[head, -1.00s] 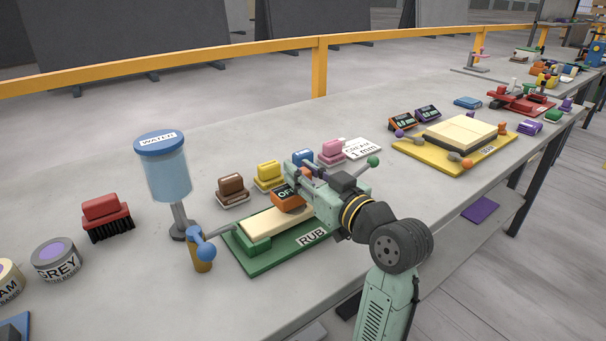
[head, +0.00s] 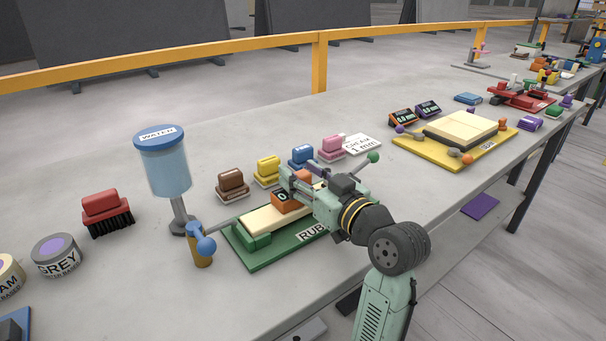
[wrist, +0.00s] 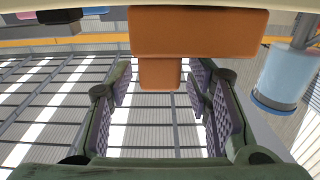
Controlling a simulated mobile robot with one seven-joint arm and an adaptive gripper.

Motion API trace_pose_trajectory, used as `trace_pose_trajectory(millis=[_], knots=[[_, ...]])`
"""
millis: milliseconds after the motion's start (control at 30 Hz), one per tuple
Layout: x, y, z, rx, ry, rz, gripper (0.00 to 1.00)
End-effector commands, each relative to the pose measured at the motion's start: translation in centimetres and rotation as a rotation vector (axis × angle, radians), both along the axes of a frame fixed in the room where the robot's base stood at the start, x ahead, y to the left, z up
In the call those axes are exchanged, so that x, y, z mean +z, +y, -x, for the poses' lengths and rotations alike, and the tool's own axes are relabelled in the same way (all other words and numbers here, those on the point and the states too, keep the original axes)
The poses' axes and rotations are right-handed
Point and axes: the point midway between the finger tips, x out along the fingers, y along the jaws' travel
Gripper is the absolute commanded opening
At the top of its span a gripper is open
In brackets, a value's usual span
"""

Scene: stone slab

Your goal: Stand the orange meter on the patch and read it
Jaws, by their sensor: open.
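The orange meter (head: 287,202) stands on the cream slab (head: 262,221) in the green RUB tray (head: 258,263). Its dark display faces the head camera and shows a "0"; the rest of the reading is hidden by my gripper. My gripper (head: 297,179) is open around the meter's upper part. In the wrist view the meter (wrist: 195,32) is at the top, and its narrow orange grip (wrist: 160,74) lies between my two padded fingers (wrist: 160,95), with a gap on each side. I cannot make out the patch under the meter.
A yellow tray (head: 410,148) is at the right.

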Motion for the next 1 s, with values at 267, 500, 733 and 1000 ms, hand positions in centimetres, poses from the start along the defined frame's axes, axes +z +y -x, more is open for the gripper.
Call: trace_pose_trajectory(millis=[267, 500, 733, 1000], knots=[[0.5, -0.2, 0.2, -0.002, -0.001, 0.000, 0.45], [0.2, -3.1, 4.0, -0.005, -0.004, 0.000, 0.45], [0.2, -5.8, 7.8, -0.004, -0.001, 0.001, 0.45], [0.4, -7.0, 9.7, -0.001, -0.001, 0.001, 0.45]])
